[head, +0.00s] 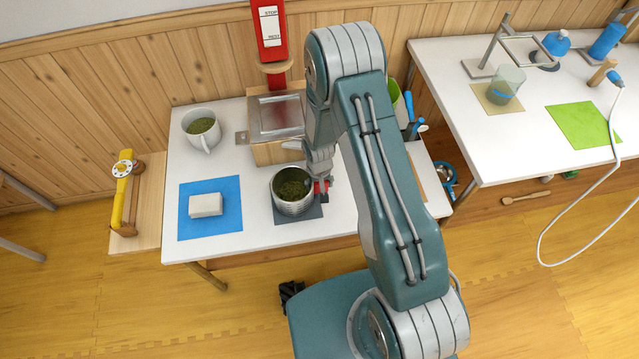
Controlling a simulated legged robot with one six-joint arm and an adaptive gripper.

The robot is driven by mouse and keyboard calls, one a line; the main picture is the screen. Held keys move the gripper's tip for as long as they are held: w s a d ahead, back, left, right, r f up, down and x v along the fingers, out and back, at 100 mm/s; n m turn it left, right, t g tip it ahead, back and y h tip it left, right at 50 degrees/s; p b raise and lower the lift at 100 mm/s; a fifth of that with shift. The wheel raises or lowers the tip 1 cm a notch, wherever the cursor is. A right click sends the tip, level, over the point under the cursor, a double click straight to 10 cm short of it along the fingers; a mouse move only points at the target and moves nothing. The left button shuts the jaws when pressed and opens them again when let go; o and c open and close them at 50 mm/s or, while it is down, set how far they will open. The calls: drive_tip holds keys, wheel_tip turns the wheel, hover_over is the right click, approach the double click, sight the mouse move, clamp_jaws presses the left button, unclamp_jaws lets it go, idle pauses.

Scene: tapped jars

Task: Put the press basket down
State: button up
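The press basket (291,208) is a round, metal-coloured container holding green leafy matter. It is upright at the middle of the white table (240,165), over a dark grey square mat (283,217). I cannot tell whether its base touches the mat or is slightly above it. My gripper (322,188) is at the right side of the basket, next to a small red part by its rim. My arm hides some of the gripper, and the fingers are too small to tell if they are closed on the basket.
A blue mat (226,222) with a white block (206,205) lies at left. A white mug (202,130) with green contents stands behind it. A wooden box with a metal top (279,117) and a red press column (269,38) stand behind the basket. My arm covers the table's right part.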

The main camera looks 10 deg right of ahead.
drive_tip(key=shift+d, duration=0.15)
drive_tip(key=o, duration=1.2)
drive_tip(key=shift+d, duration=0.1)
